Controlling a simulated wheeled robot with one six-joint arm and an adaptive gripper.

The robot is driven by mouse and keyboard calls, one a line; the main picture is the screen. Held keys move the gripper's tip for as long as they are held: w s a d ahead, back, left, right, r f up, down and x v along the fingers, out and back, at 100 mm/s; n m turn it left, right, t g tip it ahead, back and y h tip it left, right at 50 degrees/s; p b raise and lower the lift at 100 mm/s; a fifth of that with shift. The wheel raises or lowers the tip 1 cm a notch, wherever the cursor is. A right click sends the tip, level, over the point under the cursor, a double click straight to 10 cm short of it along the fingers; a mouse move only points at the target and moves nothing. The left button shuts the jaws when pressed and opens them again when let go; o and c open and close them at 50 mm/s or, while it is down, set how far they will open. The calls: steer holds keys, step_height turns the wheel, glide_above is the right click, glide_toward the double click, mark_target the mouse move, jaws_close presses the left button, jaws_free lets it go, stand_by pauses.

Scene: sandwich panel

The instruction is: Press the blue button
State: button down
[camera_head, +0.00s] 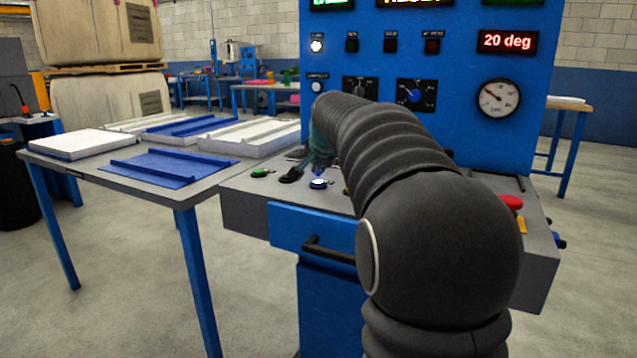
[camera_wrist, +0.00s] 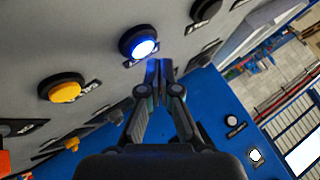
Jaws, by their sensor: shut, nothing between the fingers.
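The blue button (camera_wrist: 143,47) glows bright blue-white in a black round collar on the grey sloped panel, at the upper middle of the wrist view. In the head view the blue button (camera_head: 318,184) shows as a small lit cap on the console desk. My gripper (camera_wrist: 159,68) is shut and empty. Its fingertips lie just below and right of the button in the wrist view, with blue light on them. In the head view my gripper (camera_head: 319,170) is directly above the button, partly hidden by my arm. I cannot tell whether the tips touch it.
A yellow button (camera_wrist: 65,90) sits left of the blue one in the wrist view. In the head view, a green button (camera_head: 260,171) and black knob (camera_head: 290,176) lie left, and a red button (camera_head: 511,202) lies right. A blue upright panel (camera_head: 460,130) stands behind.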

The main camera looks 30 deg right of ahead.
mark_target(319, 183)
steer(key=shift+f, duration=0.2)
steer(key=shift+f+b, duration=0.25)
steer(key=shift+b, duration=0.1)
steer(key=shift+f, duration=0.45)
stand_by(0.8)
steer(key=shift+r, duration=0.1)
steer(key=shift+r+p, duration=0.45)
steer(key=shift+r, duration=0.3)
steer(key=shift+r+p, duration=2.15)
steer(key=shift+r, duration=0.4)
